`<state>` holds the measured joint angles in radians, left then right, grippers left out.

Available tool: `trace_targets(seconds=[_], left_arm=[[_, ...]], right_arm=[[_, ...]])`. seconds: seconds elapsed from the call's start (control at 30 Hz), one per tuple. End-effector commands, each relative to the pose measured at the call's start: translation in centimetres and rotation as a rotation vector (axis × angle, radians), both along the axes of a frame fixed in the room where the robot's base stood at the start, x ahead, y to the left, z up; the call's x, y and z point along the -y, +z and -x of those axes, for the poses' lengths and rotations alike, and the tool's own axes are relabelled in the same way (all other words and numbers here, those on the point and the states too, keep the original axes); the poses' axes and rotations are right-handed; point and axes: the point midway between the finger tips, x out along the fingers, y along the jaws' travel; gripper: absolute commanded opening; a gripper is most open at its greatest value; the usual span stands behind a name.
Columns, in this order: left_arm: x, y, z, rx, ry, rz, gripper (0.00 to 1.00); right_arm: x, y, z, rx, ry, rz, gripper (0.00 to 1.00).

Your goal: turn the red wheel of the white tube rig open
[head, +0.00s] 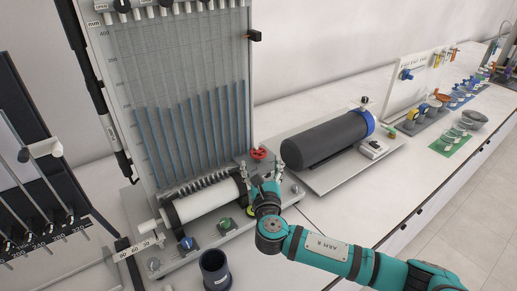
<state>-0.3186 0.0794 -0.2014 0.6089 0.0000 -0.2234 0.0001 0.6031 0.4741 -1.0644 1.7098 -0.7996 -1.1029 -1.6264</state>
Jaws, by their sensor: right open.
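The white tube rig (208,200) stands at the foot of a tall manometer board (190,60) with several blue columns. Its white tube lies level in black clamps. The red wheel (259,153) is at the right end of the rig, near the board's lower right corner. My right gripper (262,172) is open, with its fingers pointing away from me, just in front of and below the red wheel in the picture. A gap seems to show between fingers and wheel, but I cannot tell their depth. My left gripper is not in view.
A blue knob (186,243) and a green knob (226,224) sit on the rig's base. A dark cup (214,268) stands in front. A dark gas cylinder (327,138) lies to the right on a grey plate. Another dark board (40,180) stands left.

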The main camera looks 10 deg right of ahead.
Motion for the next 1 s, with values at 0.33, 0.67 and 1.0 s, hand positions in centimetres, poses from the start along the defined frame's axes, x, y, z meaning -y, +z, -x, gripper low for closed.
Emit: trace_targets(seconds=[0.33, 0.67, 1.0], left_arm=[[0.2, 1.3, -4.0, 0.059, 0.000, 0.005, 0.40], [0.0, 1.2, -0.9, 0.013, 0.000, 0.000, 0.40], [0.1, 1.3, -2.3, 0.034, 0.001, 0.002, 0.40]], right_arm=[[0.6, 0.1, -5.7, 0.000, -0.001, 0.000, 0.74], [0.7, 0.0, -6.6, -0.001, 0.001, -0.001, 0.74], [0.8, 0.0, -6.5, -0.001, 0.000, -0.001, 0.41]])
